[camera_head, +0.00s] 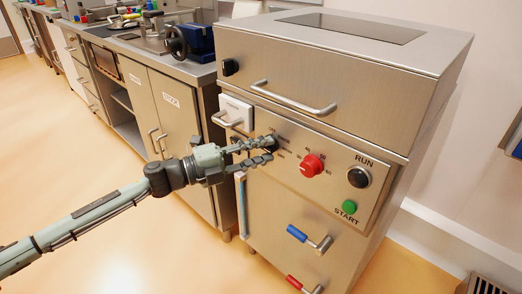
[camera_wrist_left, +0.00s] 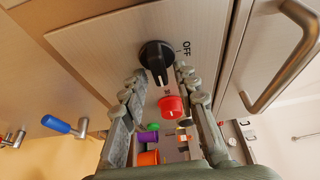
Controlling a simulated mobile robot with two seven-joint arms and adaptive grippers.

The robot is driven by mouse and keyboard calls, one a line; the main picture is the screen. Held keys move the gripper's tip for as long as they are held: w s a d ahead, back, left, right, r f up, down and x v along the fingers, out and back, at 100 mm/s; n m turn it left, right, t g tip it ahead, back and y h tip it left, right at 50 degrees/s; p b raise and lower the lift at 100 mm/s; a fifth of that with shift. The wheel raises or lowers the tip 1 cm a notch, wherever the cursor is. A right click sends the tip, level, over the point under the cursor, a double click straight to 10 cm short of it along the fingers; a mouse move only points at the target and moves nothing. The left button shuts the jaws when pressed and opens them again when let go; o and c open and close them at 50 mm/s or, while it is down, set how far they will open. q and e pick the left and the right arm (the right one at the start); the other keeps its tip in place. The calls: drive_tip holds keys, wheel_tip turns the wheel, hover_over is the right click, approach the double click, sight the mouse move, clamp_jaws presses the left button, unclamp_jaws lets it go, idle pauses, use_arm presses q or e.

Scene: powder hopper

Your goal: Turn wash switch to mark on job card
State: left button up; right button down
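My left gripper (camera_head: 264,150) is at the left part of the machine's control panel, fingers spread around a black rotary knob (camera_head: 270,143). In the left wrist view the black knob (camera_wrist_left: 157,55) lies just beyond and between the open fingertips (camera_wrist_left: 158,78); contact is not clear. The knob's pale pointer line points down in that picture, towards the gripper; the word OFF is printed to its right. A white card (camera_head: 236,106) is on the front, left of the panel; its writing is too small to read. My right gripper is out of view.
On the panel are a red knob (camera_head: 312,165), a black round control (camera_head: 358,177) under RUN and a green button (camera_head: 349,206) at START. A bar handle (camera_head: 292,105) sticks out above. Blue (camera_head: 297,233) and red (camera_head: 294,282) handles project below. A counter stands left.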

use_arm(q)
drive_tip(key=v, duration=1.2)
idle(0.4)
